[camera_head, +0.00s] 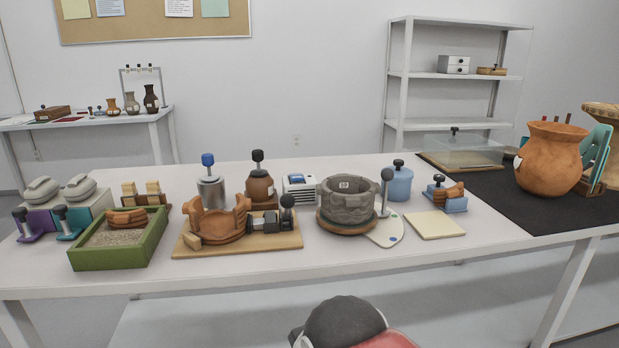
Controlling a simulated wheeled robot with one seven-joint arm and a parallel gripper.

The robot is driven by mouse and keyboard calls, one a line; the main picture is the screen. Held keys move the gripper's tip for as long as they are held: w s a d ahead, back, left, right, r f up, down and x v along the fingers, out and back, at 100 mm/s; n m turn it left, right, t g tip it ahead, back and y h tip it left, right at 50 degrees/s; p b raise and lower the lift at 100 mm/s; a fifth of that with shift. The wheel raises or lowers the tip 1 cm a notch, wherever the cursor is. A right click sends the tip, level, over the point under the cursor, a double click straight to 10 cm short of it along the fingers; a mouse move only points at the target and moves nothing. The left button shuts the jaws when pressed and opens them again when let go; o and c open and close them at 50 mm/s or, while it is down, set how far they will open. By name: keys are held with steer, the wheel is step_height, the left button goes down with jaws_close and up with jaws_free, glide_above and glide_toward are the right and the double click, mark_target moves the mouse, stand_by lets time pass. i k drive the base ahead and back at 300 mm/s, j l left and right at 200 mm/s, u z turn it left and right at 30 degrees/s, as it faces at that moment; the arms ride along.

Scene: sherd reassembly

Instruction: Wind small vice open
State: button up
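A small blue vice-like clamp (453,204) stands on the right part of the white table, just behind a flat cream tile. A terracotta sherd (449,192) sits at its jaws, and a black knob (438,180) rises at its left end. I cannot tell how wide its jaws stand. I cannot tell for certain which of the two is the small vice. My gripper's fingers do not show.
A grey stone-like vessel (347,205) stands mid-table beside a white palette (386,231). A green sand tray (115,246) stands at left. A large orange pot (552,157) stands on a black mat (500,196) at right. The table's front strip is clear.

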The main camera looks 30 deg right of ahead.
mark_target(439, 179)
steer(key=z, duration=1.55)
